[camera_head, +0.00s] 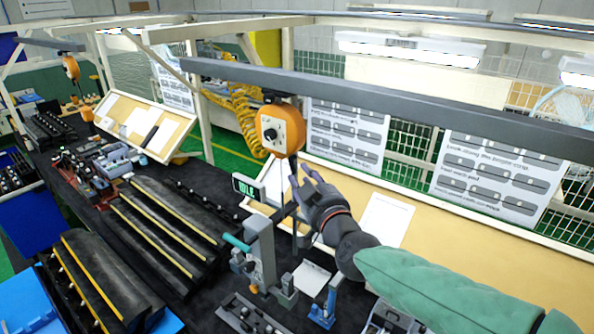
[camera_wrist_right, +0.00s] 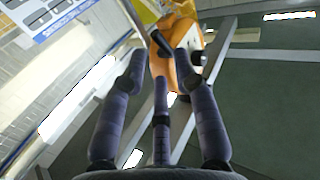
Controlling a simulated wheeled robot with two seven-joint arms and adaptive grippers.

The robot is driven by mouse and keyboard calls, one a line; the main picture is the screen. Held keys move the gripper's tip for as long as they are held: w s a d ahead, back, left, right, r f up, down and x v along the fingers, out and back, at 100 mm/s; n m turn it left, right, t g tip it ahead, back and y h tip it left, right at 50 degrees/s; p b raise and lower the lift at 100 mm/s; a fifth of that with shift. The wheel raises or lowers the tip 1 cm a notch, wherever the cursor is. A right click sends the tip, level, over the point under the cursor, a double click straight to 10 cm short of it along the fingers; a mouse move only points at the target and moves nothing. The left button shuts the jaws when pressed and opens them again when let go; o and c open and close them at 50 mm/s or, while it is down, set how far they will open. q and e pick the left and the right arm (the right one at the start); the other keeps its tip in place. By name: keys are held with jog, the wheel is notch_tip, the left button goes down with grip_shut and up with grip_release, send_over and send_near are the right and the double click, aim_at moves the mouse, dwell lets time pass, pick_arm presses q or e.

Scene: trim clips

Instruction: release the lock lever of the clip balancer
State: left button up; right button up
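The clip balancer (camera_head: 281,129) is an orange housing with a pale front plate and dark knob, hanging under a grey overhead rail. It also shows in the right wrist view (camera_wrist_right: 187,72), just beyond my fingers. A short dark bar (camera_wrist_right: 160,43) beside the orange housing there may be the lock lever; I cannot be sure. My right gripper (camera_head: 307,172) is raised just below and right of the balancer. I cannot tell whether a fingertip touches the balancer. My left gripper is out of view.
The grey rail (camera_head: 400,103) crosses above my right arm. A yellow coiled hose (camera_head: 246,118) hangs behind the balancer. A green-lit sign (camera_head: 248,188) and a grey fixture with a teal handle (camera_head: 237,243) stand below. Black trim strips (camera_head: 160,232) lie left on the bench.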

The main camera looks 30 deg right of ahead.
aim_at(292, 167)
jog(key=shift+w+d, duration=0.2)
jog(key=shift+w, duration=0.85)
jog(key=shift+w+d, duration=0.15)
jog(key=shift+w, duration=0.85)
grip_shut()
